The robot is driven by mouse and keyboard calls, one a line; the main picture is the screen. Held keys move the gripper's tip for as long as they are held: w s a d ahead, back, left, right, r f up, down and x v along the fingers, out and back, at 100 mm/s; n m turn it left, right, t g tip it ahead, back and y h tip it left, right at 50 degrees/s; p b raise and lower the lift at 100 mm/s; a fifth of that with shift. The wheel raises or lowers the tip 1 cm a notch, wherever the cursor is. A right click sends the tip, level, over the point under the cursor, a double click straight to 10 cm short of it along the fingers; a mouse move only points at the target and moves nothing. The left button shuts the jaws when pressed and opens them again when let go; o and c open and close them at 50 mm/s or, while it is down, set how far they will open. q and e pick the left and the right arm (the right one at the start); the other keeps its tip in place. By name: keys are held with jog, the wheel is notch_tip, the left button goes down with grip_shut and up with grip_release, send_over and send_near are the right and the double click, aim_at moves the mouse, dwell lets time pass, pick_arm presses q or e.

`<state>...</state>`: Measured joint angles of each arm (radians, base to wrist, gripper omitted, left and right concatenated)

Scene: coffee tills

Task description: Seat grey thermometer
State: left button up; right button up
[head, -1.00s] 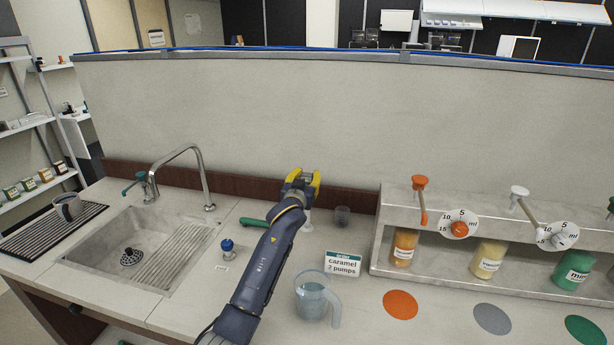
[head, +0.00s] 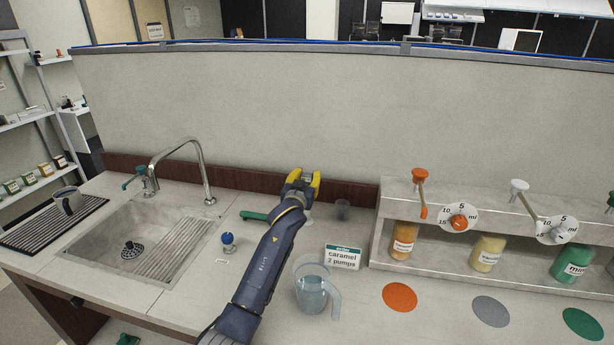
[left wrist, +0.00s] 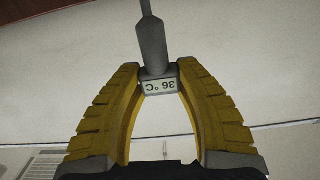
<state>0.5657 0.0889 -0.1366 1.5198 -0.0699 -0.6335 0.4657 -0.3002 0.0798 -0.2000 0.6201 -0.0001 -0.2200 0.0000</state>
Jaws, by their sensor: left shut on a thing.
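In the head view the thermometer is mostly hidden by my gripper and arm. A clear pitcher with liquid (head: 311,294) stands on the counter right of my left forearm. My right gripper is not in view.
An order card (head: 343,257) reads caramel, 2 pumps. A syrup rack (head: 381,233) with pumps and bottles stands at right. A sink (head: 110,232) with a faucet (head: 205,170) is at left. A blue-topped item (head: 228,240) and a green-handled item (head: 254,215) lie near my arm.

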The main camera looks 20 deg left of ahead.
pick_arm(q)
jog(key=shift+f, duration=1.15)
jog(key=o, duration=1.1)
jog(key=shift+s, duration=0.1)
jog(key=s, duration=1.1)
jog(key=shift+s+d, duration=0.35)
jog(key=shift+s, duration=0.05)
jog(key=shift+r, duration=0.1)
